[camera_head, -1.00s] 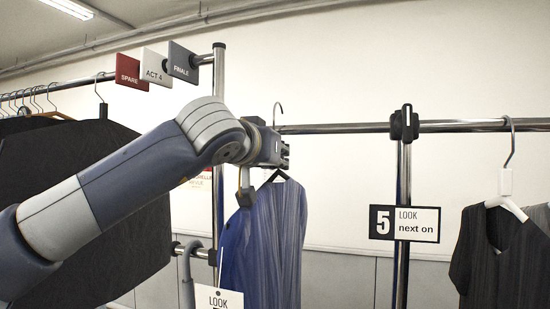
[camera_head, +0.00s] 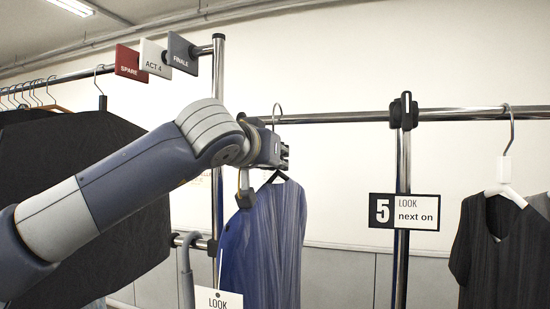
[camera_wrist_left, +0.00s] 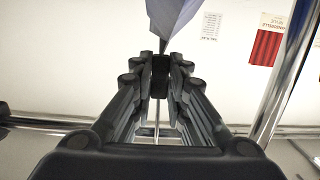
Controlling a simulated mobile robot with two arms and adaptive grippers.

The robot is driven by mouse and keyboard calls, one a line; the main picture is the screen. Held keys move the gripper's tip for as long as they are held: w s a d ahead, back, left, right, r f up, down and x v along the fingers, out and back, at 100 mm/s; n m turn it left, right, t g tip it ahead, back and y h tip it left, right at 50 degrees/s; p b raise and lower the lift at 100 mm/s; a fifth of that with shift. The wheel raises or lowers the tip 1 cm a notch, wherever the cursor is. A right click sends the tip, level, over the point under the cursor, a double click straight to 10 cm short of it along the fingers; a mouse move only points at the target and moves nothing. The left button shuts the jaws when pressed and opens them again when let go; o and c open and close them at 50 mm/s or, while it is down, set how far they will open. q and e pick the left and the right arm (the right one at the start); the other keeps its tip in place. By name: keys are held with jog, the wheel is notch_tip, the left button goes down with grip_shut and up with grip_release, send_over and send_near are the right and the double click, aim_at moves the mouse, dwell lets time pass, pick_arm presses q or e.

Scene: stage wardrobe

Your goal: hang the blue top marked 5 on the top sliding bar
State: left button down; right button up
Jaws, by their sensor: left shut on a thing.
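The pleated blue top (camera_head: 275,245) hangs on a dark hanger (camera_head: 279,176) in the middle of the head view. My left gripper (camera_head: 282,156) is shut on the hanger's neck, just above the shoulders. The hanger's hook (camera_head: 278,108) rises above the gripper at the top sliding bar (camera_head: 340,117); its tip stands above the bar. I cannot tell whether the hook is around the bar or in front of it. A white LOOK card (camera_head: 218,301) hangs by the top, its number cut off. The left wrist view shows the fingertips (camera_wrist_left: 160,75) on a dark part, with blue cloth (camera_wrist_left: 172,18) beyond.
A black clamp (camera_head: 403,112) joins the bar to an upright bearing the "5 LOOK next on" sign (camera_head: 405,211). A dark top (camera_head: 500,250) hangs at the right. Dark garments (camera_head: 75,200) fill the left rail. The bar between hook and clamp is clear.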

pick_arm(q)
jog(key=shift+f+b, duration=0.7)
jog(key=shift+f, duration=0.2)
jog(key=c, duration=1.5)
grip_release()
jog(key=shift+r, duration=0.1)
